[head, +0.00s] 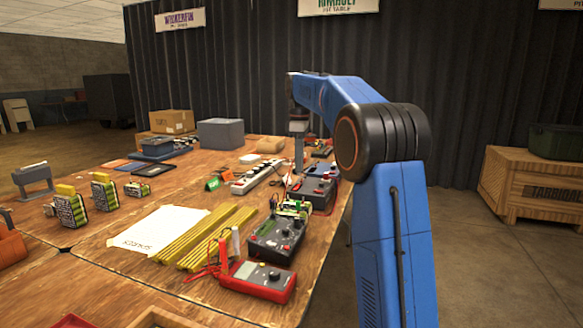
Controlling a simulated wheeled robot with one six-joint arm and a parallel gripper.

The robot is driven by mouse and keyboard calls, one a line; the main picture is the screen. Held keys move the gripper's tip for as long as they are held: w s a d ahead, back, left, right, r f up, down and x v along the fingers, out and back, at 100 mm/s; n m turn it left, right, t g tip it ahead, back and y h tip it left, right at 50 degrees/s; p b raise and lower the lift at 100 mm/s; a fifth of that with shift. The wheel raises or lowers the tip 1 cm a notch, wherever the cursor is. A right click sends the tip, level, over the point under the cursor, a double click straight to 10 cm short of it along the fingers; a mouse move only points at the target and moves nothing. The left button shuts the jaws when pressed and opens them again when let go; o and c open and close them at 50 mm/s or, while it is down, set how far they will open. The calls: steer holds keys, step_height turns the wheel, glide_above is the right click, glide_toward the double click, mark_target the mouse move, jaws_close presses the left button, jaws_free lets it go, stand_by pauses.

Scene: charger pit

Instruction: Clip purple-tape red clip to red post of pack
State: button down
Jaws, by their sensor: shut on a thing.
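My gripper (299,168) is small and grey in the head view, pointing down over the far right of the table. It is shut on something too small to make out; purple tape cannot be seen. Just below and right of it is a dark charger box (318,190) with red sides and thin red leads around it. A second dark charger box (277,240) stands nearer, with a small green-and-pale item and leads at its top. Yellow-topped battery packs (71,211) stand upright at the left. I cannot tell which pack or post is the red one.
A red multimeter (258,279) with probes lies near the right edge of the table (175,195). Yellow strips (208,238), a white sheet (150,229) and a white power strip (256,178) lie across the middle. A grey box (220,133) stands farther back. A wooden crate (525,188) is on the floor at right.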

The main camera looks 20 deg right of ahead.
steer(key=shift+w+d+f+m, duration=0.35)
steer(key=shift+d+f, duration=0.1)
steer(key=shift+f, duration=0.15)
steer(key=shift+w+d+f+m, duration=0.25)
steer(key=shift+d+f+m, duration=0.05)
steer(key=shift+d+f, duration=0.25)
steer(key=shift+w+d+f+m, duration=0.3)
steer(key=shift+d+f+m, duration=0.1)
steer(key=shift+f, duration=0.2)
steer(key=shift+f, duration=0.15)
steer(key=shift+f, duration=3.35)
steer(key=shift+f, duration=0.25)
steer(key=c, duration=1.7)
jaws_free()
